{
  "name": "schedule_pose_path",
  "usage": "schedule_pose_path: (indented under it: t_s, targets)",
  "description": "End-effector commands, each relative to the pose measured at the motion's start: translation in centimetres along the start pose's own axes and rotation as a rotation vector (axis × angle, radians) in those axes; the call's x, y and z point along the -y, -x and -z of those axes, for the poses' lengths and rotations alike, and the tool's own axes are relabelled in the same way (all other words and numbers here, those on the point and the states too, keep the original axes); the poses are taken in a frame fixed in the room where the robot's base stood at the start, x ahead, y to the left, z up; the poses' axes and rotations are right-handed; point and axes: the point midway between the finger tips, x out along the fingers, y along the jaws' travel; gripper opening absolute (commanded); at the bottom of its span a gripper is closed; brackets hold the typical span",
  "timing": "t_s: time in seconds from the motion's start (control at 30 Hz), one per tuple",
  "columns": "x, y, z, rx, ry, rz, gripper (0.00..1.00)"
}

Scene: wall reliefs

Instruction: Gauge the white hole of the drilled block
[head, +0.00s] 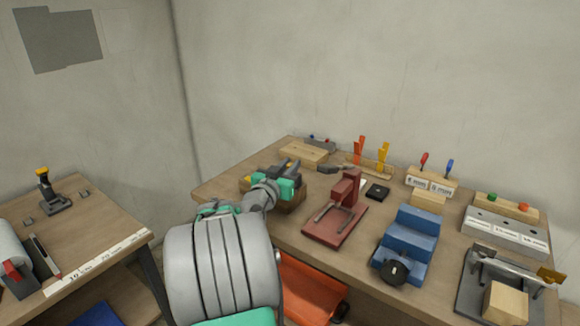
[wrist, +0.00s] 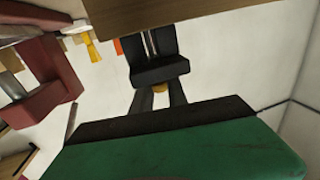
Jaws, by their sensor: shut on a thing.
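My gripper (head: 287,165), teal with dark fingers, is over the left part of the workbench, above a brown wooden block (head: 292,203). In the wrist view my gripper (wrist: 159,92) has its dark fingers close together, with a small yellow piece (wrist: 159,88) showing between them. Most of the held thing is hidden, so I cannot tell its shape. A grey block with dark holes and white labels (head: 505,235) is at the right of the bench. I cannot make out a white hole, nor tell surely which block is the drilled block.
A red stand (head: 335,222), a blue stepped block (head: 408,240) and a dark fixture (head: 500,285) stand along the front. Racks with orange and yellow pieces (head: 370,165) and red and blue handles (head: 430,180) are behind. A second table (head: 90,225) is at left.

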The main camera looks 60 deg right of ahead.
Motion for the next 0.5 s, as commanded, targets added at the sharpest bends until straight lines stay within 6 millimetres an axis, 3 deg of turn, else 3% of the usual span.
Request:
schedule_pose_path:
  t_s: [0.33,0.5]
  targets:
    - [0.0,0.0,0.1,0.0,0.0,0.0,0.0]
    - [0.0,0.0,2.3,-0.003,-0.003,-0.002,0.0]
